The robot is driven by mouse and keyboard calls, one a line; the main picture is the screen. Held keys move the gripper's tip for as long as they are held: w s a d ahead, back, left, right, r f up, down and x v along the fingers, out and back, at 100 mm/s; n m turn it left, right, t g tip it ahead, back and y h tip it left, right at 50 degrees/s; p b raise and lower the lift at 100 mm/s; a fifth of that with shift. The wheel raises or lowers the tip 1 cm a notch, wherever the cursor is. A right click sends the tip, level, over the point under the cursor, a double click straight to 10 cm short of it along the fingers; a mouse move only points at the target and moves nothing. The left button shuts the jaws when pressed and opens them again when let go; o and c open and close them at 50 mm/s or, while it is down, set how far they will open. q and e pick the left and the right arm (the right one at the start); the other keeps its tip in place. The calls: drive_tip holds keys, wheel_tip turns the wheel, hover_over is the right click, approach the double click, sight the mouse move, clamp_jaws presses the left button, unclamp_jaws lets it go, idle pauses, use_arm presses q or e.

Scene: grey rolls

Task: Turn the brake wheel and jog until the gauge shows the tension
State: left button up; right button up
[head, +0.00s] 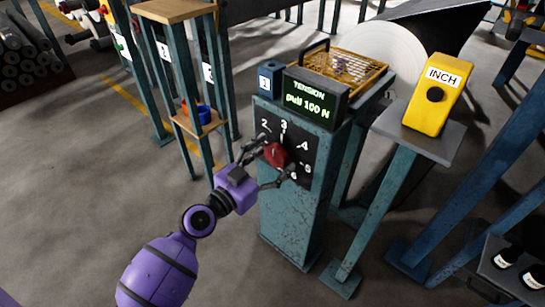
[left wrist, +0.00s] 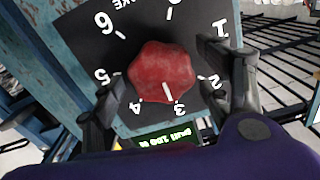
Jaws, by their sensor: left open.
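The brake wheel (head: 275,154) is a red lobed knob on a black dial plate with numbers, on the front of a teal cabinet. In the left wrist view the wheel (left wrist: 162,72) has a white mark pointing toward the 3. My left gripper (head: 269,161) is open, its fingers spread on either side of the wheel, with visible gaps between them and it in the left wrist view (left wrist: 166,98). The tension gauge (head: 311,102) on top reads "pull 100 N" in green. The yellow INCH box (head: 437,95) with a black button stands to the right. My right gripper is out of view.
A large pale roll (head: 385,50) is behind. A stand with orange and blue cups (head: 203,115) is at left. Bottles (head: 505,258) stand at lower right.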

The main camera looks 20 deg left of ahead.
use_arm(q)
drive_tip(key=shift+w, duration=0.1)
drive_tip(key=c, duration=1.1)
drive_tip(key=n, duration=0.4)
drive_tip(key=shift+n, duration=0.3)
drive_tip(key=shift+r+n+p, duration=0.1)
drive_tip(key=shift+n+p, duration=0.3)
drive_tip(key=shift+n, duration=1.6)
